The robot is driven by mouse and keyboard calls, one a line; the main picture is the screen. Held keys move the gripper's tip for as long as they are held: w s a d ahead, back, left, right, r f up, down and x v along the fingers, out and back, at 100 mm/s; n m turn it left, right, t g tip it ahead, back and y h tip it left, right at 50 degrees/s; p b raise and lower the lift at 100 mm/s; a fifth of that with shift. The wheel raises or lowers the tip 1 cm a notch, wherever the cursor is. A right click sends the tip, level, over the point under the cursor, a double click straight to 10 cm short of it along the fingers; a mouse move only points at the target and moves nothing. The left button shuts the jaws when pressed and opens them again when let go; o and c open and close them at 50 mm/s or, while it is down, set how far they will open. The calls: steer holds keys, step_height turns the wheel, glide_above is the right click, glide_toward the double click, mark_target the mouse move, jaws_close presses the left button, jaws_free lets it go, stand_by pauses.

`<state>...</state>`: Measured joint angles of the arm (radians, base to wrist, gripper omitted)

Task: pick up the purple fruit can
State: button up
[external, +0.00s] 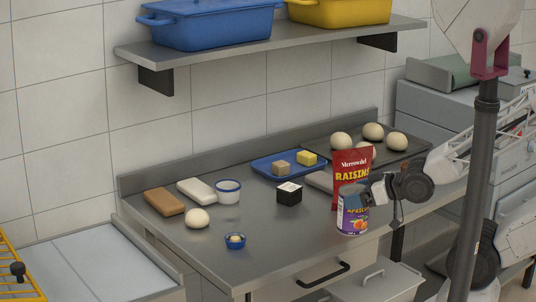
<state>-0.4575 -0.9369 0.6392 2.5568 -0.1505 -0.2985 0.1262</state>
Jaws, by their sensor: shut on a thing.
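The purple fruit can (350,212), with a fruit picture on its label, is upright near the front edge of the steel counter, in front of the red raisins pouch. My gripper (367,193) reaches in from the right and is shut on the can near its upper part. The fingertips are small and partly hidden against the can. I cannot tell whether the can's base touches the counter.
The red raisins pouch (351,166) stands close behind the can. A black box (289,193), a blue tray (262,168) and a dark tray of dough balls (410,150) lie further back. A small blue bowl (235,241) is at the front left. The front middle counter is clear.

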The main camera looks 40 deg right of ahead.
steer(key=shift+s+d+r, duration=0.1)
steer(key=shift+s+d, duration=0.15)
steer(key=shift+s, duration=0.3)
steer(key=shift+s, duration=0.1)
